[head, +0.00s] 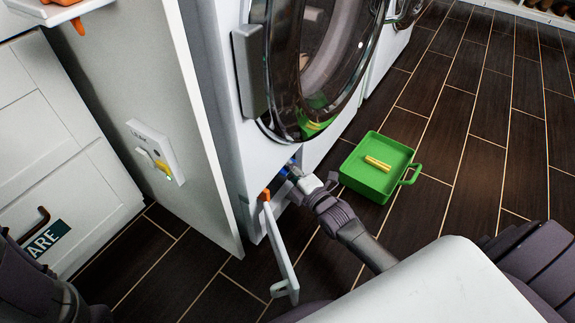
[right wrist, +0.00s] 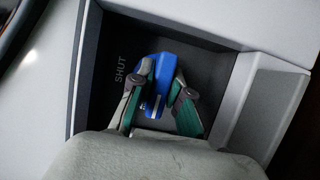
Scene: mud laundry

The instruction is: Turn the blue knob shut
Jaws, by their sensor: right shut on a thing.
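The blue knob (right wrist: 157,82) sits inside a dark recess low on the front of the washing machine (head: 229,100). In the right wrist view its rounded top and a straight grip bar show, and the word SHUT is printed on the recess wall to its left. My right gripper (right wrist: 165,92) has its two green-padded fingers on either side of the knob and is shut on it. In the head view the knob (head: 284,171) is a small blue spot, mostly hidden by my right gripper (head: 294,174). My left gripper is out of view; only part of that arm shows at bottom left.
An open white flap (head: 281,250) with an orange part hangs left of my right arm. A green tray (head: 372,180) holding a yellow piece (head: 377,163) stands on the dark floor to the right. A white panel with a yellow switch (head: 161,165) stands to the left.

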